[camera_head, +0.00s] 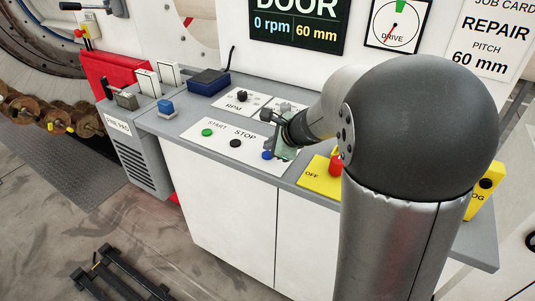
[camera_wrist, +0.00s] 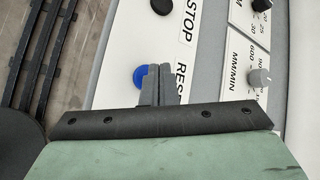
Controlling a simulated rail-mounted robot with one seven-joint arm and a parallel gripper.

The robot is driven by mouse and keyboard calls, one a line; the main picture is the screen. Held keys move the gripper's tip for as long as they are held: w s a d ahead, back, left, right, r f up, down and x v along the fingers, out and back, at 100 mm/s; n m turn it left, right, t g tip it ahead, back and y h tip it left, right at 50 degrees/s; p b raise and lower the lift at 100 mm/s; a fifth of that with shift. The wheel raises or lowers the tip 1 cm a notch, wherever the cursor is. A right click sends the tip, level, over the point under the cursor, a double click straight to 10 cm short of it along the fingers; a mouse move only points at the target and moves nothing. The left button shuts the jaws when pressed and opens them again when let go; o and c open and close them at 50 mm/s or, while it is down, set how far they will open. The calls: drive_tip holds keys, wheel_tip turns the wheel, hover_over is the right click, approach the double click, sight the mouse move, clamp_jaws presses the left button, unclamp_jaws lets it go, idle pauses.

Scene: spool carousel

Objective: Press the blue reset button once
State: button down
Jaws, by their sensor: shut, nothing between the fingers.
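The blue reset button (camera_head: 267,155) is on the white panel of the grey console, at the right end of the row with the START and STOP buttons. In the wrist view the blue button (camera_wrist: 140,76) shows just left of the fingertips, beside the partly covered "RES" lettering. My gripper (camera_wrist: 158,84) is shut and empty, its two grey fingers together. The fingers overlap the button's right edge in the wrist view; I cannot tell whether they touch it. In the head view my gripper (camera_head: 278,150) is over the panel's right part, and the fingertips are hard to make out.
The green START button (camera_head: 207,132) and black STOP button (camera_head: 235,143) sit left of the reset button. An RPM knob (camera_head: 241,96) is behind. A red button on a yellow plate (camera_head: 318,178) is to the right. A display (camera_head: 297,24) reads DOOR.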

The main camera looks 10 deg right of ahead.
drive_tip(key=shift+f+b, duration=0.45)
drive_tip(key=shift+b, duration=0.05)
drive_tip(key=shift+f+b, duration=0.4)
idle(0.5)
drive_tip(key=shift+r, duration=0.1)
drive_tip(key=shift+r+p, duration=0.7)
wheel_tip(320, 180, up, 5)
drive_tip(key=p, duration=0.4)
drive_tip(key=shift+r, duration=0.1)
idle(0.9)
